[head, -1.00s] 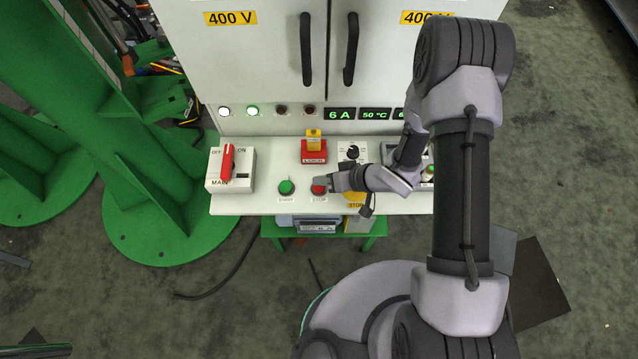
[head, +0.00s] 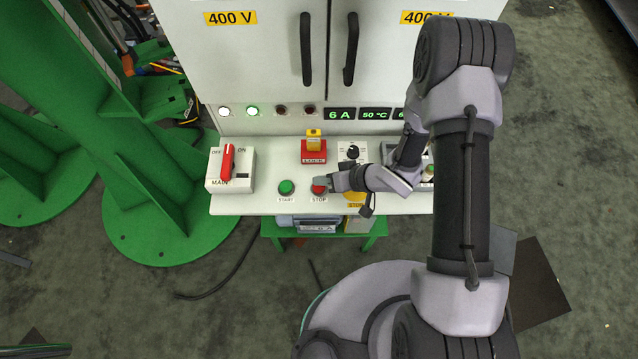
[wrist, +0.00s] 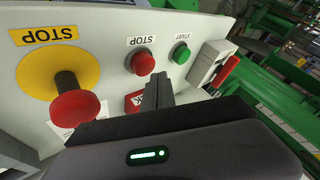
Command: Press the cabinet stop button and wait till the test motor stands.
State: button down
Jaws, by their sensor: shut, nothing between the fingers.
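The red STOP button (head: 318,190) sits on the cabinet's sloping desk, just right of the green START button (head: 286,187). My gripper (head: 322,183) is shut and empty, with its fingertips at the STOP button in the head view and partly covering it. In the wrist view, the fingertips (wrist: 158,84) are close beside the red STOP button (wrist: 142,62); I cannot tell whether they touch it. The display (head: 339,114) reads 6 A. A white lamp (head: 224,111) and a green lamp (head: 252,111) are lit.
A yellow-ringed stop with a red mushroom knob (wrist: 76,105) stands near my gripper in the wrist view. The red MAIN switch (head: 227,162) is at the desk's left, and a red LOCK block (head: 314,152) is behind the buttons. Green steel frames (head: 165,190) stand at left.

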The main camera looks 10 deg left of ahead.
jog(key=shift+f, duration=0.45)
jog(key=shift+f+b, duration=0.85)
dwell(0.7)
dwell(0.3)
jog(key=shift+r+p, duration=1.15)
jog(key=shift+r, duration=0.15)
notch_tip(320, 180, up, 5)
jog(key=p, duration=0.4)
